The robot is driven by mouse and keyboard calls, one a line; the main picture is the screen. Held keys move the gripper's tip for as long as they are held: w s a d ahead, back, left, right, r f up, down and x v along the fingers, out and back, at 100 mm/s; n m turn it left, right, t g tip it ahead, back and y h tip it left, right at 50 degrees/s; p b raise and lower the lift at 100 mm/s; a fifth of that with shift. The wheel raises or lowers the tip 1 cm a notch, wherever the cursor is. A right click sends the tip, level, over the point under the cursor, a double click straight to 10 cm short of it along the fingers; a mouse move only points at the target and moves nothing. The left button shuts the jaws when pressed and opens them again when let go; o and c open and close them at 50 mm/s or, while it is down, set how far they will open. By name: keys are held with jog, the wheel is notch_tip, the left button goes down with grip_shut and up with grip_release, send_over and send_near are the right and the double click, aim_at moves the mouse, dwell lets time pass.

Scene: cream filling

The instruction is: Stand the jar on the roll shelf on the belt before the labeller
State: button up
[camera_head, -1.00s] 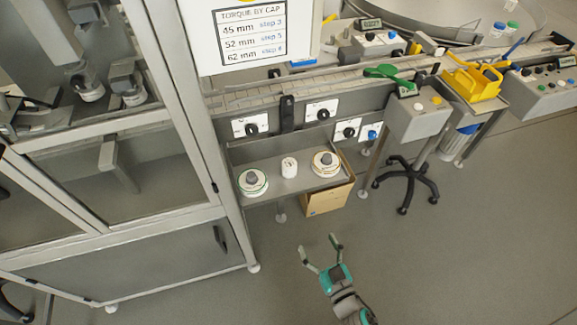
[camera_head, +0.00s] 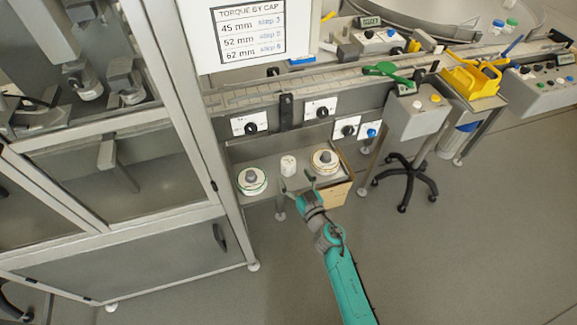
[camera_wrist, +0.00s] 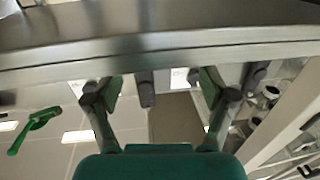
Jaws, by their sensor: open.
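A small white jar (camera_head: 288,166) stands upright on the grey roll shelf (camera_head: 262,154), between two label rolls, in the head view. My gripper (camera_head: 296,178) is open and empty at the shelf's front, just below the jar in the picture; whether it touches the shelf or jar I cannot tell. In the wrist view its two fingers (camera_wrist: 156,92) are spread, with a grey metal edge across the top. I cannot make out the jar there. The conveyor belt (camera_head: 285,91) runs above and behind the shelf.
Label rolls stand left (camera_head: 252,181) and right (camera_head: 325,162) of the jar. A cardboard box (camera_head: 335,195) sits under the shelf's right end. A green handle (camera_head: 381,69) and control box (camera_head: 418,117) are further right. The glazed machine frame (camera_head: 178,120) stands left. Open floor lies in front.

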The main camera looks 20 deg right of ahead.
aim_at(292, 168)
jog(key=shift+w, duration=3.1)
jog(key=c, duration=1.4)
jog(key=shift+a+r, duration=0.1)
jog(key=shift+r, duration=0.05)
